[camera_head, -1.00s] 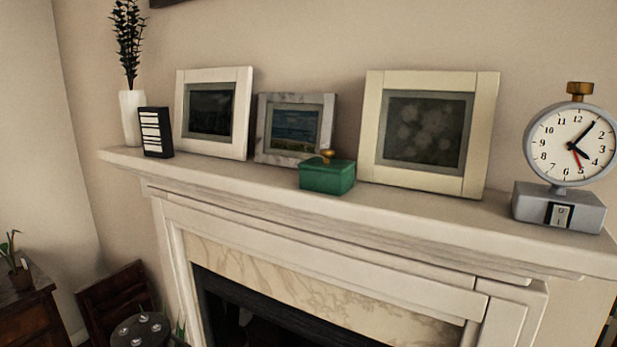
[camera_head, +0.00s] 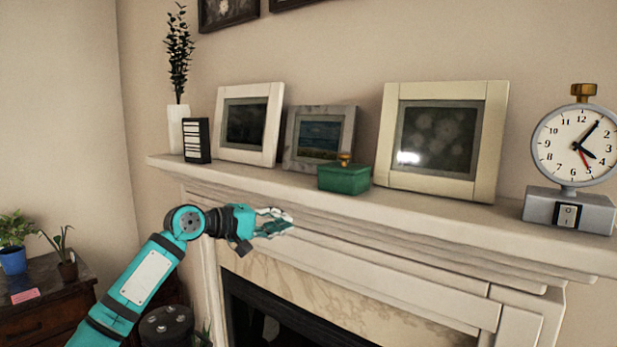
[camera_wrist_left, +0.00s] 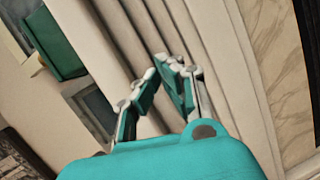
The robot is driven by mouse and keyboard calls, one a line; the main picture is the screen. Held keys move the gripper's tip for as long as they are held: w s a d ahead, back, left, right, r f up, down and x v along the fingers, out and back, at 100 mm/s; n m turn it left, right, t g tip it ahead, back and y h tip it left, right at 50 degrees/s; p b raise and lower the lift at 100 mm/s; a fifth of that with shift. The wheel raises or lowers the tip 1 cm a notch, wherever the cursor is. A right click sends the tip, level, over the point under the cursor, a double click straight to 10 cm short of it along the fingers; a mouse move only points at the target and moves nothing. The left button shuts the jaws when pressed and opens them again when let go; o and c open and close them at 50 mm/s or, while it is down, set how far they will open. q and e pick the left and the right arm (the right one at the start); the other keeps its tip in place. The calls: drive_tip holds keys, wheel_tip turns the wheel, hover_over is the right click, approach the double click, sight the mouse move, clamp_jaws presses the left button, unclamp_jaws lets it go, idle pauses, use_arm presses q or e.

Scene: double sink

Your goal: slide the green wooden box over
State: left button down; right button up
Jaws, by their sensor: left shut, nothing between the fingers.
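The green wooden box (camera_head: 343,180) with a gold knob on its lid sits upright on the mantel shelf (camera_head: 446,216), near its front edge, between the small grey frame and the large cream frame. My left gripper (camera_head: 284,222) is in front of the mantel, below the shelf edge and to the left of the box, apart from it. Its fingers are shut with nothing between them. In the left wrist view, the fingers (camera_wrist_left: 165,88) point at the mantel mouldings, and the green box (camera_wrist_left: 54,50) shows at the upper left. My right gripper is not in view.
A white frame (camera_head: 276,128), a grey frame (camera_head: 352,135) and a cream frame (camera_head: 497,130) lean on the wall behind the shelf. A black-and-white box (camera_head: 197,141) and white vase (camera_head: 177,125) stand left. A clock (camera_head: 570,208) stands right. Some shelf is bare right of the box.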

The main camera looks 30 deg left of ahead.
use_arm(q)
drive_tip(key=n+t, duration=0.2)
approach(309, 186)
drive_tip(key=a+r, duration=0.3)
drive_tip(key=a, duration=0.1)
drive_tip(key=p+x, duration=0.2)
drive_tip(key=x, duration=0.1)
drive_tip(key=r+p+x, duration=0.1)
drive_tip(key=p+x, duration=0.1)
drive_tip(key=x, duration=0.1)
drive_tip(key=p+x, duration=0.2)
drive_tip(key=x, duration=0.1)
drive_tip(key=shift+w+d+r, duration=0.1)
drive_tip(key=shift+w+r, duration=0.1)
drive_tip(key=shift+w, duration=0.1)
drive_tip(key=d, duration=0.1)
drive_tip(key=d+p, duration=0.1)
drive_tip(key=d, duration=0.1)
drive_tip(key=shift+w+f, duration=0.15)
drive_tip(key=shift+f, duration=0.15)
drive_tip(key=shift+s+d+p, duration=0.2)
drive_tip(key=shift+d+p, duration=0.1)
drive_tip(key=shift+d, duration=0.25)
drive_tip(key=shift+w, duration=0.1)
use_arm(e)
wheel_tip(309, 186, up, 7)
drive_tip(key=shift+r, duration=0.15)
